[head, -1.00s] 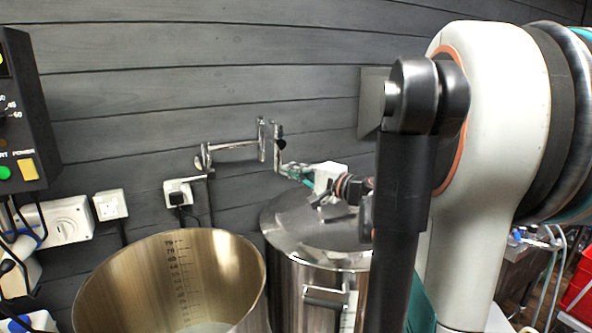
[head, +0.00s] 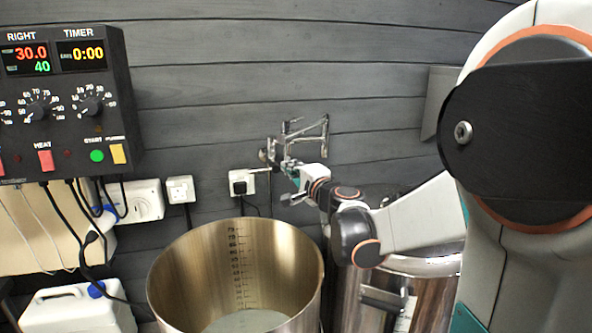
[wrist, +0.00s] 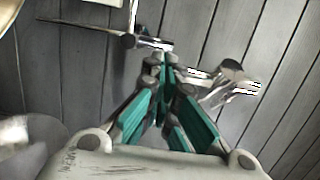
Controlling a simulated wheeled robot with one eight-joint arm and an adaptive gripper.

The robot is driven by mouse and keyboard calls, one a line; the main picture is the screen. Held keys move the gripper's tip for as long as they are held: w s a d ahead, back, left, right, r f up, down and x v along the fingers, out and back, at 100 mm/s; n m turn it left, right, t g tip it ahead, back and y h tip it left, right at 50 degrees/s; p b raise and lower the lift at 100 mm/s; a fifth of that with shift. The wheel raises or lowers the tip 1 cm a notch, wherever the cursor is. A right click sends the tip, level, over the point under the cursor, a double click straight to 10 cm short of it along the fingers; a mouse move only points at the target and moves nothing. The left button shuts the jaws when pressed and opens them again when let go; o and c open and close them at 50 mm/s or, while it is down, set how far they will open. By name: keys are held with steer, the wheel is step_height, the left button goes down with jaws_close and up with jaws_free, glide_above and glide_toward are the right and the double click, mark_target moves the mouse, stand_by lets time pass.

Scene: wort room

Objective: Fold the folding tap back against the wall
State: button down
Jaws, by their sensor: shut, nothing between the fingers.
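The chrome folding tap (head: 308,134) is on the grey plank wall above the steel pot. Its jointed bars run from the wall mount near the socket to a joint at the right, and the outer part doubles back left. In the wrist view its chrome parts (wrist: 230,84) lie just past and beside the fingertips. My gripper (head: 287,166) is at the tap's left end near the wall mount. In the wrist view my gripper (wrist: 164,66) has its teal fingers together and empty. I cannot tell whether the fingertips touch the tap.
An open steel pot (head: 185,270) stands below the tap. A lidded steel vessel (head: 345,290) is to its right under my arm. A control box (head: 75,100) hangs at the left above a white canister (head: 80,312). A socket with a black plug (head: 242,184) is below the tap.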

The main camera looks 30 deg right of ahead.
steer(key=w+a, duration=0.2)
steer(key=w, duration=0.7)
steer(key=w+a, duration=0.2)
steer(key=w, duration=0.7)
steer(key=shift+w, duration=0.15)
